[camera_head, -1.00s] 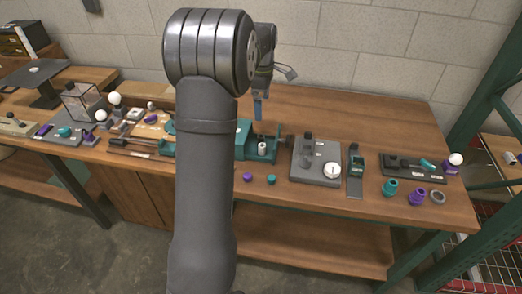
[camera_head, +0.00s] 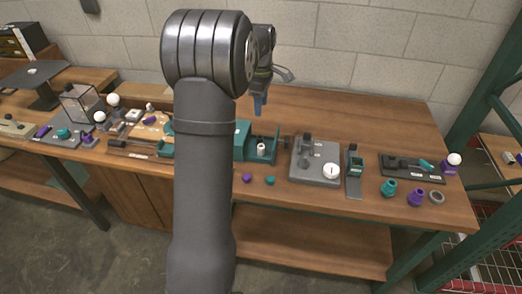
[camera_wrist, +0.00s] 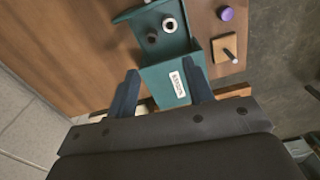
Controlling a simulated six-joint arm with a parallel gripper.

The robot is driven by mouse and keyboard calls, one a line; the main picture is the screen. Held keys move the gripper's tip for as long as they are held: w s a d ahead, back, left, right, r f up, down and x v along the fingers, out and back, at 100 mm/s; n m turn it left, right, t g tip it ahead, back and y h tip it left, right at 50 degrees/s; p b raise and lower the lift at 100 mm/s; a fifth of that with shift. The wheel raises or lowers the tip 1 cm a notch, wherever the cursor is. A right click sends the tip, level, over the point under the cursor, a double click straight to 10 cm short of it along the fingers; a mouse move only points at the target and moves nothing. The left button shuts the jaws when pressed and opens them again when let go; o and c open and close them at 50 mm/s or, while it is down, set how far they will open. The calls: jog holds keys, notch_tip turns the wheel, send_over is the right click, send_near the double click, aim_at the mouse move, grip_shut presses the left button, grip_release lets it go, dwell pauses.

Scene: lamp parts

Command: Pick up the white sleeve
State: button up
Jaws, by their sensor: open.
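The white sleeve (camera_head: 261,147) is a small upright white ring-shaped piece in the teal open-topped tray (camera_head: 268,158). In the wrist view the sleeve (camera_wrist: 169,25) shows its dark hole, inside the teal tray (camera_wrist: 186,45) beside a dark round part. My gripper (camera_head: 259,106) is above and behind the tray in the head view. In the wrist view my gripper (camera_wrist: 160,72) has its two blue fingers spread wide with nothing between them. The sleeve lies beyond the fingertips, apart from them.
A purple part (camera_head: 247,178) and a teal part (camera_head: 271,180) lie in front of the tray. A grey fixture with a dial (camera_head: 317,160) stands to its right. My arm hides part of the bench to the left. The bench behind the tray is clear.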

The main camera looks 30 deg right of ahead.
jog(key=m, duration=2.3)
send_over(260, 154)
jog(key=f, duration=1.2)
jog(key=shift+w+d, duration=0.1)
jog(key=shift+d, duration=0.2)
jog(key=shift+w+f, duration=0.15)
jog(key=shift+f, duration=1.25)
jog(key=shift+w+f, duration=0.1)
jog(key=shift+f, duration=1.25)
grip_shut()
